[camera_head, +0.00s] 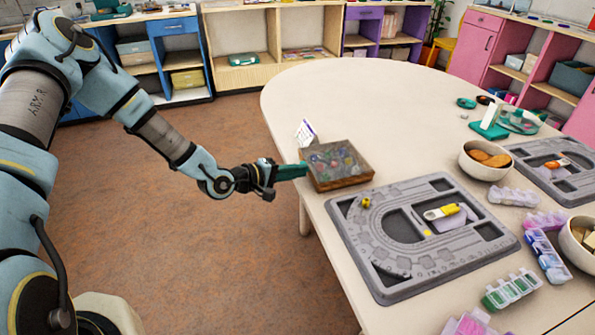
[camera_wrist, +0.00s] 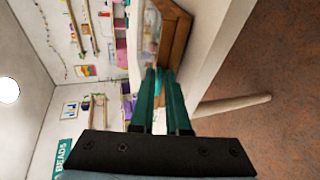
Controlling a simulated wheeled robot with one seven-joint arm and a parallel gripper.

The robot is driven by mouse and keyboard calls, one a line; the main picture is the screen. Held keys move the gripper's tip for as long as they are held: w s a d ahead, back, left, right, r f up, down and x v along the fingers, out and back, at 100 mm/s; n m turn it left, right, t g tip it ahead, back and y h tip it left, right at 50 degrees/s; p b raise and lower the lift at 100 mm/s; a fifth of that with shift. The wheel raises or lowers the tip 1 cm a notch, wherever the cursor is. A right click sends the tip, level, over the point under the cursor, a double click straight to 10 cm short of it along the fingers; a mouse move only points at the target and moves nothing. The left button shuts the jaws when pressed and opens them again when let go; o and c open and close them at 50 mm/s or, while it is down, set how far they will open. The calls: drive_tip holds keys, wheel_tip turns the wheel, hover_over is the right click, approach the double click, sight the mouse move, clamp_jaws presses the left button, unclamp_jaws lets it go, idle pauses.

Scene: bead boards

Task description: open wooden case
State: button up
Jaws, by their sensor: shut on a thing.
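The wooden case (camera_head: 345,183) sits near the left edge of the table, with brown wooden sides and a clear-looking top over colourful contents. Its lid looks down. In the wrist view the case (camera_wrist: 178,38) is just beyond the fingertips. My gripper (camera_head: 304,170) reaches in from the left, its green fingers at the case's left side. In the wrist view my gripper (camera_wrist: 160,72) shows its two fingers close together at the case's near edge, shut on it. The exact spot between the fingertips is hidden.
A grey bead board (camera_head: 385,283) lies right of the case. A small white card (camera_head: 306,132) stands behind the case. A bowl (camera_head: 484,160), pill-style bead boxes (camera_head: 511,290) and another board (camera_head: 560,165) are further right. The table's far left part is clear.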

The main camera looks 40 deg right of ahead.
clamp_jaws()
drive_tip(key=r+p, duration=0.1)
drive_tip(key=r+y+p, duration=0.1)
drive_tip(key=p, duration=0.1)
drive_tip(key=shift+d+r+p, duration=0.2)
drive_tip(key=shift+r+p, duration=0.1)
drive_tip(key=shift+s+d+r+y+p, duration=0.15)
drive_tip(key=shift+r+y+p, duration=0.15)
drive_tip(key=shift+r+p, duration=0.5)
drive_tip(key=shift+f+t+p, duration=0.1)
drive_tip(key=shift+t+p, duration=0.2)
drive_tip(key=shift+p, duration=0.05)
drive_tip(key=shift+f, duration=0.1)
drive_tip(key=r+p, duration=0.1)
drive_tip(key=d+r+y+p, duration=0.1)
drive_tip(key=p, duration=0.1)
drive_tip(key=r+y+p, duration=0.1)
drive_tip(key=shift+s+d+r+m+t+p, duration=0.2)
drive_tip(key=shift+s+r+m+t+p, duration=0.1)
drive_tip(key=shift+r+m+p, duration=0.1)
